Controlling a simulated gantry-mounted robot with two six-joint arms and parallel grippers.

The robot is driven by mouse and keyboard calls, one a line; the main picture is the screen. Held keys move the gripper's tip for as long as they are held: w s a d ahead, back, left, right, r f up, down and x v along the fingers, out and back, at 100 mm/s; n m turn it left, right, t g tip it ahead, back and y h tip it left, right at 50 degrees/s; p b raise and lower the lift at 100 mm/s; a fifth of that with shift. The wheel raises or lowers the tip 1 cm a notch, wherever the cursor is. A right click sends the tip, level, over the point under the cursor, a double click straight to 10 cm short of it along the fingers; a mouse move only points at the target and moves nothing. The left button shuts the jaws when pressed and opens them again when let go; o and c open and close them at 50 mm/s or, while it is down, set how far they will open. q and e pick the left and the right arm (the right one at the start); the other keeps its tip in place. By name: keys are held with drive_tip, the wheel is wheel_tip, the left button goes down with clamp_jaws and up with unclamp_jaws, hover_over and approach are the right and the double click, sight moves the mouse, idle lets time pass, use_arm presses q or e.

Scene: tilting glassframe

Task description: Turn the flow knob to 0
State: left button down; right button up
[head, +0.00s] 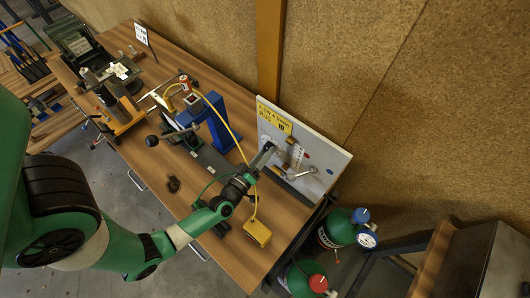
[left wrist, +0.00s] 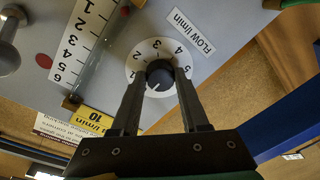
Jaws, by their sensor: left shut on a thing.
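The flow knob (left wrist: 159,78) is dark and round, on a white numbered dial (left wrist: 153,53) beside a "FLOW l/min" label (left wrist: 194,31) in the left wrist view. A small light mark shows on the knob, but I cannot read its setting surely. My left gripper (left wrist: 160,73) has one finger on each side of the knob and is shut on it. In the head view my left gripper (head: 267,153) reaches the pale upright panel (head: 330,158), where it hides the knob. My right gripper is not in view.
A blue stand (head: 230,125) and a yellow box (head: 257,233) on a cable are nearby. Green gas cylinders (head: 338,228) stand past the table's edge.

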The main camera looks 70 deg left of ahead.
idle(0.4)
use_arm(q)
drive_tip(key=shift+c, duration=2)
unclamp_jaws()
drive_tip(key=p+v, duration=0.1)
drive_tip(key=v, duration=1)
drive_tip(key=shift+s+d+p, duration=0.2)
drive_tip(key=shift+p, duration=0.15)
